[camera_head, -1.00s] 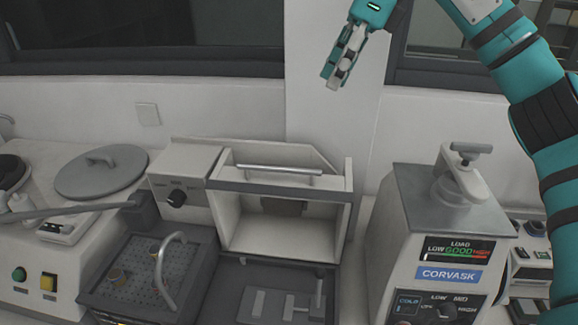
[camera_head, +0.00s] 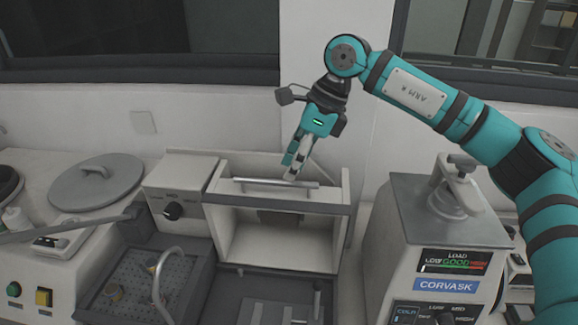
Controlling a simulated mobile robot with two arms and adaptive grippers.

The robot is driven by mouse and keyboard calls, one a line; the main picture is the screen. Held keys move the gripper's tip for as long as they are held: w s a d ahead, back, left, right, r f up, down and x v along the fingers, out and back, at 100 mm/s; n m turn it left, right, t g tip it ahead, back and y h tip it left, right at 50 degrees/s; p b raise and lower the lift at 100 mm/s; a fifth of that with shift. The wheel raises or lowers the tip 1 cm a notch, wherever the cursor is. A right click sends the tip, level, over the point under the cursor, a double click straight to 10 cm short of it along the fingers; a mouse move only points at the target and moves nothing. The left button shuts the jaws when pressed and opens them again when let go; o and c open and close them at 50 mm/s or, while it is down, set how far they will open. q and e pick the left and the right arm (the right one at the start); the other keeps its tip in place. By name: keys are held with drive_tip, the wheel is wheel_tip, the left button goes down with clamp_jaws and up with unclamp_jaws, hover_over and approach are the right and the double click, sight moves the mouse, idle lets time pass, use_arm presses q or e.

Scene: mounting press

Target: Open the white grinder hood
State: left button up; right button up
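The white grinder hood (camera_head: 232,187) stands against the back of the bench as a box with a grey-edged front opening. A metal bar handle (camera_head: 262,184) runs across the top near its front edge. My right gripper (camera_head: 292,172) points down just above and behind the right part of this handle. Its fingertips are very close to the bar, and I cannot tell whether they touch it. The fingers overlap in this view, so their opening is unclear. No object shows in them. My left gripper is not in view.
The mounting press (camera_head: 448,215) labelled CORVASK stands to the right. A round grey lid (camera_head: 97,182) lies at the left. A dark perforated tray (camera_head: 130,280) with a curved metal tube (camera_head: 160,275) is in front left. A wall is behind the hood.

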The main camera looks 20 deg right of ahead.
drive_tip(key=shift+x, duration=1.3)
clamp_jaws()
